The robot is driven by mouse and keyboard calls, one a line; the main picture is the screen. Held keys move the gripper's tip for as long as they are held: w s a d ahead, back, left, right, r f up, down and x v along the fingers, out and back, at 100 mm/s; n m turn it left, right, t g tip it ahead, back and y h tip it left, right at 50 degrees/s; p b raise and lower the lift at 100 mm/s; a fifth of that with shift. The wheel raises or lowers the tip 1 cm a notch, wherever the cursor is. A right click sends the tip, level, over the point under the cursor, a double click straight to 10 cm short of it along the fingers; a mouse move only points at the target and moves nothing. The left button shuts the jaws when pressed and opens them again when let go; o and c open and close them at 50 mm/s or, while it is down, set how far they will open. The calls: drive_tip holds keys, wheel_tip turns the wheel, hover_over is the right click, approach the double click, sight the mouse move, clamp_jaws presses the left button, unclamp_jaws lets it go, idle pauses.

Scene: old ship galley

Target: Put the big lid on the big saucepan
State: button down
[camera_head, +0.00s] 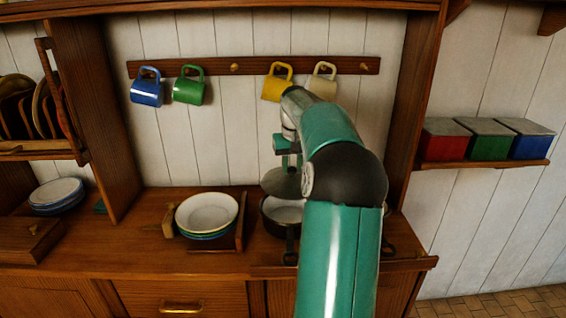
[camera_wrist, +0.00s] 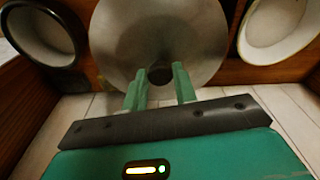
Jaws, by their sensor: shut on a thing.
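My gripper (camera_wrist: 160,82) is shut on the knob of the big lid, a round grey metal disc (camera_wrist: 160,35). In the head view the lid (camera_head: 281,183) is in the air, level or nearly so. A dark saucepan with a pale inside (camera_head: 284,213) stands on the counter below the lid, partly hidden by the lid and my arm. In the wrist view a dark-rimmed, pale-lined pan (camera_wrist: 42,34) shows at the upper left; I cannot tell whether it is the same pan. The lid appears apart from the pan below it.
A stack of plates (camera_head: 207,213) in a wooden holder stands left of the saucepan. Mugs hang from the peg rail (camera_head: 220,68) behind my arm. Colored boxes (camera_head: 489,139) sit on a right-hand shelf. My arm hides the counter's right part.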

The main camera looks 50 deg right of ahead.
drive_tip(key=shift+w+a, duration=0.15)
drive_tip(key=shift+w, duration=0.15)
drive_tip(key=shift+w+f, duration=0.1)
drive_tip(key=shift+w, duration=0.05)
drive_tip(key=shift+s+f, duration=0.25)
drive_tip(key=shift+f, duration=0.2)
drive_tip(key=shift+w+f, duration=0.1)
drive_tip(key=shift+f, duration=3.25)
drive_tip(key=shift+f, duration=0.45)
drive_tip(key=c, duration=1)
unclamp_jaws()
drive_tip(key=shift+c, duration=0.2)
